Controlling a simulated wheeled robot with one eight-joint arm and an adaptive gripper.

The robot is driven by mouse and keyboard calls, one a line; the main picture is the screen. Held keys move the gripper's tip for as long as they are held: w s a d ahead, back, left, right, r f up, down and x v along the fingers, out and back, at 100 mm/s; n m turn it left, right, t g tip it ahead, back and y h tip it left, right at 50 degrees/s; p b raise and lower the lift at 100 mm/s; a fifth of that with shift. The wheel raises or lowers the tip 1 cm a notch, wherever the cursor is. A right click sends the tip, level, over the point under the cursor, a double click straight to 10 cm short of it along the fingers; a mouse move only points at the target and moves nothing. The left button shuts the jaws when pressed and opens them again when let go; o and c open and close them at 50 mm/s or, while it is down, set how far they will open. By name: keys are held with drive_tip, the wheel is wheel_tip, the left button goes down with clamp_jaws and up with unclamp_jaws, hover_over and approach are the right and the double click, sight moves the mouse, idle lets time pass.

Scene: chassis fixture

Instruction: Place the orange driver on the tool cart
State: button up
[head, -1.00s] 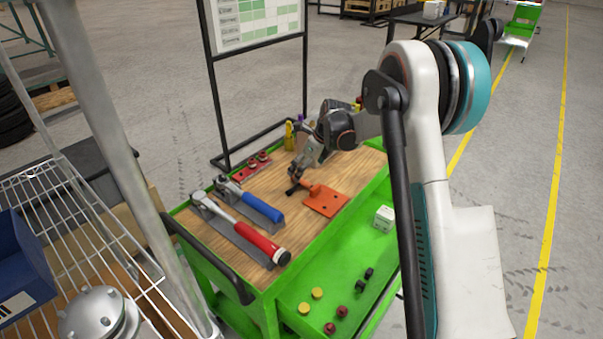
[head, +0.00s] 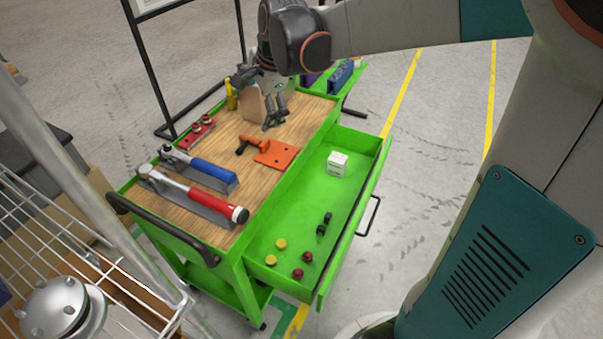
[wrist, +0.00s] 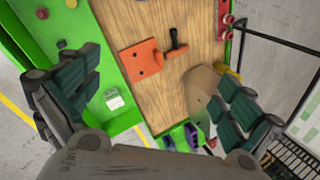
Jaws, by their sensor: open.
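The orange driver (head: 255,140) lies on the wooden top of the green tool cart (head: 212,168). Its black end (head: 241,149) points left, and its orange body meets an orange plate with holes (head: 276,154). The driver also shows in the wrist view (wrist: 170,53), beside the plate (wrist: 141,62). My gripper (head: 262,98) is open and empty above the far part of the cart, apart from the driver. In the wrist view its two fingers (wrist: 158,95) are spread wide, with the cart top beyond them.
A red-handled tool (head: 212,202) and a blue-handled tool (head: 205,170) lie in grey holders at the near left. The open green drawer (head: 290,222) holds a white box (head: 337,163) and small knobs. A yellow bottle (head: 231,95) and a brown block (head: 256,106) stand at the far end.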

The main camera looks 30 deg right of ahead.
drive_tip(key=s+a+n+t+h, duration=0.1)
drive_tip(key=s+n+t, duration=0.1)
drive_tip(key=s+n, duration=1.4)
drive_tip(key=shift+s+f, duration=0.4)
drive_tip(key=shift+s, duration=4.1)
drive_tip(key=shift+a, duration=0.1)
